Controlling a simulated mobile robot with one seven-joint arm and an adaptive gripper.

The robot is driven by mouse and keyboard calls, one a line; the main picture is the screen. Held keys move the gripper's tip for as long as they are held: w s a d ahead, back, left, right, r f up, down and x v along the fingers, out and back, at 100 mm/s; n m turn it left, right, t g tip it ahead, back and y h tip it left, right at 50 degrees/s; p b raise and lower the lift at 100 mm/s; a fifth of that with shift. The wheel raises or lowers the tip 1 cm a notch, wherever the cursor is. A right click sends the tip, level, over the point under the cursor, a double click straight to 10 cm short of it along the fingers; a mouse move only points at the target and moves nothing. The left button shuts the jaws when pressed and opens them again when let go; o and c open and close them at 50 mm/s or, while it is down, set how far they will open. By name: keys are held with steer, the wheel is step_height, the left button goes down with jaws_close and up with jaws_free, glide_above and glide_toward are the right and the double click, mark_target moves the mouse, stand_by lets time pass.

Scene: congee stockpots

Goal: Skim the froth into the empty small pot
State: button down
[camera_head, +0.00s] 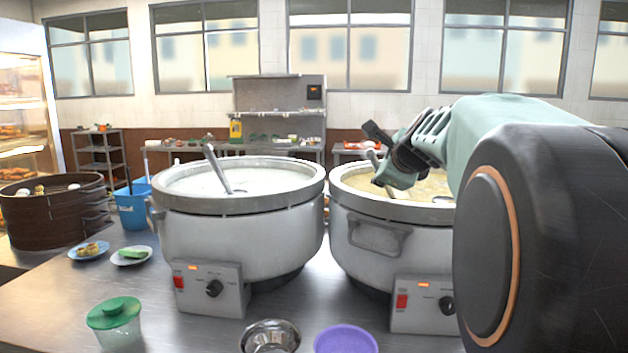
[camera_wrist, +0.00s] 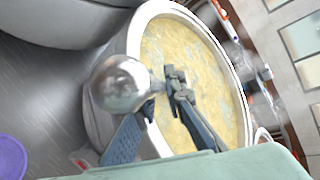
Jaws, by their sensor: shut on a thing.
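The right stockpot (camera_head: 375,237) holds yellowish, frothy congee (camera_wrist: 190,65). My gripper (camera_head: 384,160) is over this pot's opening, and its fingers show in the wrist view (camera_wrist: 163,92). It is shut on a ladle, whose grey handle (camera_head: 374,160) shows beside the fingers. A shiny round metal piece (camera_wrist: 120,85), apparently the ladle's bowl, overlaps the pot's near rim in the wrist view. A small metal pot (camera_head: 270,337) stands at the table's front; its inside is only partly visible. My arm hides the right of the stockpot.
The left stockpot (camera_head: 240,235) holds white congee with a ladle (camera_head: 217,167) leaning in it. A purple bowl (camera_head: 345,340) and green-lidded container (camera_head: 115,322) stand in front. A steamer (camera_head: 52,213), blue bucket (camera_head: 133,207) and small plates (camera_head: 131,256) are left.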

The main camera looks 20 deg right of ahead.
steer(key=shift+r, duration=0.1)
stand_by(0.4)
step_height(320, 180, up, 14)
steer(key=p, duration=1.4)
steer(key=shift+r, duration=0.25)
steer(key=shift+f, duration=0.2)
step_height(320, 180, down, 13)
steer(key=b, duration=1.3)
